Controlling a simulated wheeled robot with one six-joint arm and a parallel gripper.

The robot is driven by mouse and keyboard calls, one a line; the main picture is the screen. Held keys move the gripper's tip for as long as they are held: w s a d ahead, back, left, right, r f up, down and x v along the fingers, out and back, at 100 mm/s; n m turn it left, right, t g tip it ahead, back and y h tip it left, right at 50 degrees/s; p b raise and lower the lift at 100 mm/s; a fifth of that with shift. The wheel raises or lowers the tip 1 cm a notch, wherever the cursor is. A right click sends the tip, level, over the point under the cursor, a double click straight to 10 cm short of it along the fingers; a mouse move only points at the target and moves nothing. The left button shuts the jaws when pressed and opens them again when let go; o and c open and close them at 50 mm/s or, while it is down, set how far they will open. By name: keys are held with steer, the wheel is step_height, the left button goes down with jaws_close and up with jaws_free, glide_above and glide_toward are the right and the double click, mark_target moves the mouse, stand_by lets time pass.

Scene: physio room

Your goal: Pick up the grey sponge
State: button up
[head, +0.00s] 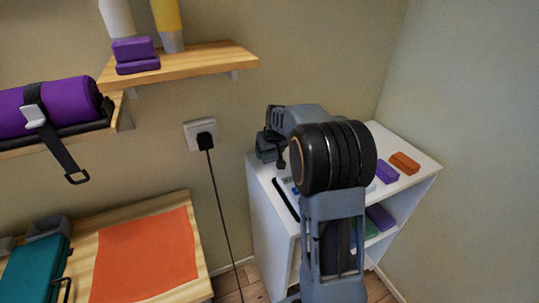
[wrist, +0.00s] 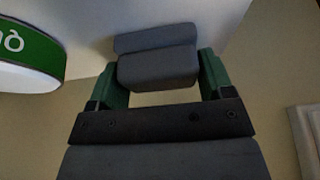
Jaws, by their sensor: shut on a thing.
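The grey sponge (wrist: 157,70) shows in the wrist view as a dark grey block between the two green fingers of my gripper (wrist: 160,62). The fingers press on its left and right sides. A second grey strip shows just beyond it, against the white surface; I cannot tell whether it is part of the same sponge. In the head view my gripper (head: 268,148) is at the back left of the white cabinet's top (head: 413,148), near the wall. My arm hides most of the gripper there, and the sponge cannot be made out.
A round green and white object (wrist: 32,55) is left of my gripper in the wrist view. A socket with a plug (head: 203,137) is on the wall.

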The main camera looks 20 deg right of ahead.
steer(key=shift+c, duration=1.3)
steer(key=shift+r, duration=0.1)
steer(key=shift+r, duration=0.5)
step_height(320, 180, up, 2)
steer(key=shift+r, duration=0.25)
steer(key=s+d+r, duration=0.1)
steer(key=s+r, duration=0.8)
steer(key=s, duration=0.5)
steer(key=shift+r, duration=0.2)
steer(key=shift+d, duration=0.1)
